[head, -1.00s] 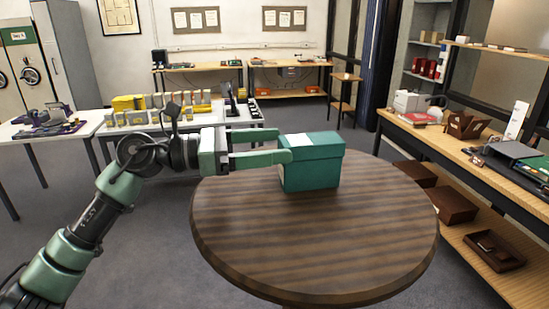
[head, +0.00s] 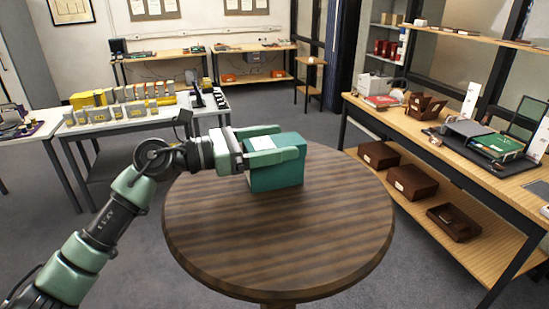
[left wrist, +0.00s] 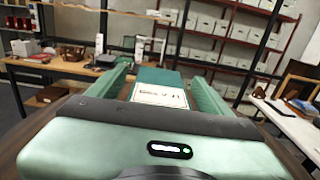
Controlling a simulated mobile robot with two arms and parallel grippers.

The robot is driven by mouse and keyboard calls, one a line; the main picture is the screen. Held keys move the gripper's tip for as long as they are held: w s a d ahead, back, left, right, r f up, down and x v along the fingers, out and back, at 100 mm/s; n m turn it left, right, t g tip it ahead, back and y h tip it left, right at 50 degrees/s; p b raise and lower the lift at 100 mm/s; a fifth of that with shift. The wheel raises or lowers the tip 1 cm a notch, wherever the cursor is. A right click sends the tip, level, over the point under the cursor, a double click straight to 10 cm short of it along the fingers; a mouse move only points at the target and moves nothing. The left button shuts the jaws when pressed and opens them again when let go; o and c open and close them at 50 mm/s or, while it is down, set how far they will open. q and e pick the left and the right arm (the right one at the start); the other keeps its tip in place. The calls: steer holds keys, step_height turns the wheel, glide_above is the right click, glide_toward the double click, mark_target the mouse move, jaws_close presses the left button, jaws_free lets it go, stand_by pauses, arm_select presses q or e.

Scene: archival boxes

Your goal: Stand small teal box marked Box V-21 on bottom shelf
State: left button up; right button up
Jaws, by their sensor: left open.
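The teal box (head: 277,176) stands upright on the round wooden table (head: 280,240), near its far side. In the left wrist view the box (left wrist: 158,78) shows a white label that seems to end in V-21, partly hard to read. My left gripper (head: 280,149) is open, with one finger on each side of the box. I cannot tell whether the fingers touch it. The gripper body hides the box's left part in the head view. My right gripper is not in view.
A long wooden bench (head: 430,150) stands at the right, with brown boxes (head: 412,181) on its lower shelf. A white table (head: 140,118) with yellow and grey items is at the left. Grey floor lies between them.

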arm_select(q)
jaws_close()
steer(key=shift+r, duration=0.1)
